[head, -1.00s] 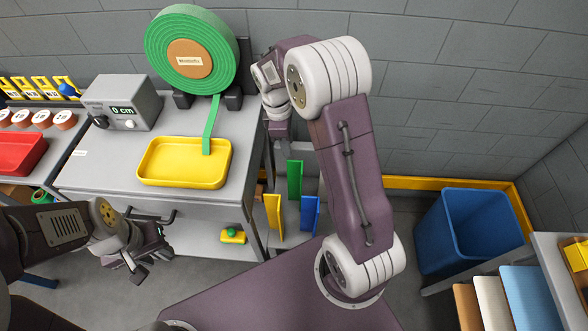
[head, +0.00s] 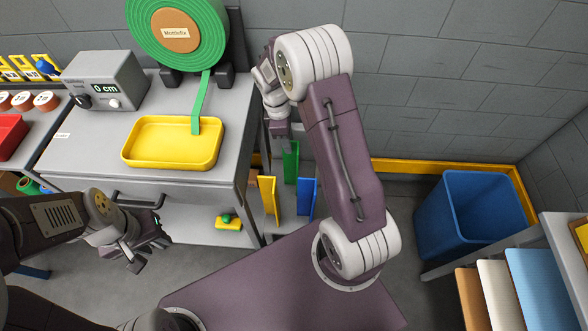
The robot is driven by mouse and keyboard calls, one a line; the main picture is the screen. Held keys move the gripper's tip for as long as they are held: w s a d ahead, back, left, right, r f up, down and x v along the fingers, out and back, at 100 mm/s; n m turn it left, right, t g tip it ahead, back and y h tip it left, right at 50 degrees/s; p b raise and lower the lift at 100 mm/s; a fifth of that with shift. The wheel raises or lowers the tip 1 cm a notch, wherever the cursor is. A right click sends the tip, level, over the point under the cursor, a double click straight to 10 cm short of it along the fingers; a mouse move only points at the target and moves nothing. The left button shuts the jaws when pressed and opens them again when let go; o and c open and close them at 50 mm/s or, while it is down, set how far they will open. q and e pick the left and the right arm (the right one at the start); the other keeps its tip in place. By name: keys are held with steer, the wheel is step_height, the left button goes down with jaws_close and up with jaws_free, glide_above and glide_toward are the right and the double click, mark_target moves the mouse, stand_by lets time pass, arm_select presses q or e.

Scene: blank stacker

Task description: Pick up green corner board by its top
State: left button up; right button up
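The grey table carries a yellow tray (head: 173,143), a green tape roll (head: 178,34) and a grey meter (head: 105,80). A yellow and green item (head: 228,222) lies on its lower shelf. A blue bin (head: 472,217) stands at the right, near a rack of coloured boards (head: 541,290).

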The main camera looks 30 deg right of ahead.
steer(key=f, duration=0.2)
steer(key=d+f+b, duration=0.1)
steer(key=f, duration=0.1)
steer(key=shift+f, duration=0.15)
jaws_close()
